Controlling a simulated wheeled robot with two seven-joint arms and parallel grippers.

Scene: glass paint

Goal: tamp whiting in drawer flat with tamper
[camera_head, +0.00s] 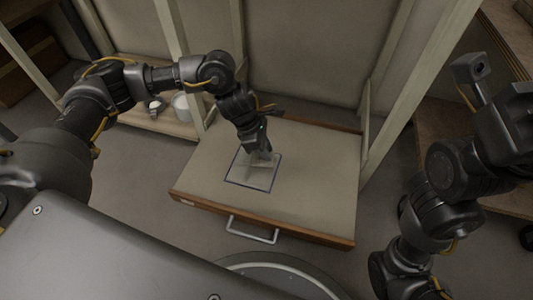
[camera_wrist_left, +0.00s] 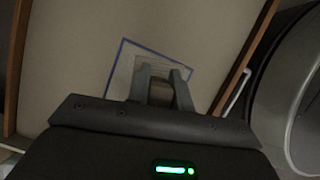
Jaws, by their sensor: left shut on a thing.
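The open drawer (camera_head: 325,165) is wood-edged and filled with a flat, pale beige layer of whiting, in the middle of the head view. A square with a blue outline (camera_head: 228,181) lies on the whiting, left of the drawer's middle. My left gripper (camera_head: 260,153) points down over this square. In the left wrist view, its two fingers (camera_wrist_left: 163,88) are closed on a greyish-brown piece (camera_wrist_left: 162,93), which seems to be the tamper's handle. A greyish, see-through patch lies under the fingers inside the outline. I cannot tell whether the tamper touches the whiting.
The drawer's metal handle (camera_head: 252,230) sticks out at the front. Pale frame posts (camera_head: 405,75) stand behind and beside the drawer. A low shelf with a white container (camera_head: 182,107) is at the left. Wooden furniture (camera_head: 433,130) stands at the right. My right arm is there too.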

